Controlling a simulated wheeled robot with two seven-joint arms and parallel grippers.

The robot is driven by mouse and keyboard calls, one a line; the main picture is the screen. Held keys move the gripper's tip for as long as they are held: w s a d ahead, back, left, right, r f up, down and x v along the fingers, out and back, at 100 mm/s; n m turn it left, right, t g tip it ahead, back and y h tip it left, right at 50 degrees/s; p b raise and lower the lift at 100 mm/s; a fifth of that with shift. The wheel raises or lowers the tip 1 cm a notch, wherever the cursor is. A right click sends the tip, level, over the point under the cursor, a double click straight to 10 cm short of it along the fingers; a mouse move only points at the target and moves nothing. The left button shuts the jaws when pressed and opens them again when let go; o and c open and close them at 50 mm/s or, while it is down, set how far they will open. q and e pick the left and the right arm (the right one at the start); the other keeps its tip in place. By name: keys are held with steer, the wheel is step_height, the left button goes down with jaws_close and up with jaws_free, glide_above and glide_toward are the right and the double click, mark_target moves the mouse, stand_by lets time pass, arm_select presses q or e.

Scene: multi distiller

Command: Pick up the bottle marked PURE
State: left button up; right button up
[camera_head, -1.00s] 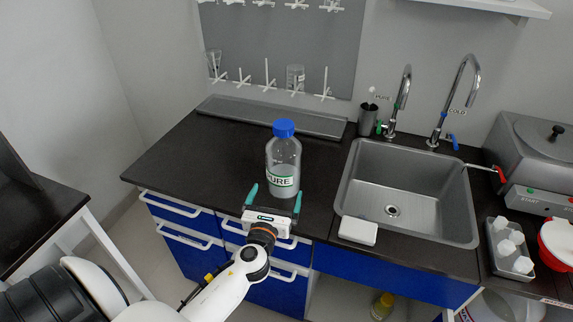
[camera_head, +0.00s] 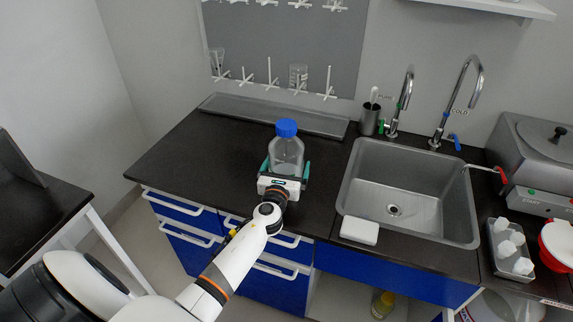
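The clear bottle with a blue cap (camera_head: 286,148) stands upright on the black countertop, left of the sink. Its PURE label, readable a second ago, is now hidden behind the gripper. My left gripper (camera_head: 288,168) reaches in from the front. Its two teal fingers lie on either side of the bottle's lower body, one to the left and one to the right. The fingers look spread about as wide as the bottle; whether they press on it I cannot tell. My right gripper is not in view.
A steel sink (camera_head: 352,190) with two tall taps lies to the right. A white block (camera_head: 359,230) sits at the counter's front edge. A grey tray (camera_head: 275,117) and drying rack (camera_head: 285,50) are behind the bottle. The counter left of the bottle is clear.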

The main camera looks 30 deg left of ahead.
arm_select(q)
steer(key=shift+s, duration=0.1)
steer(key=shift+c, duration=0.8)
steer(key=c, duration=1.2)
steer(key=shift+r, duration=0.25)
steer(key=shift+c, duration=0.5)
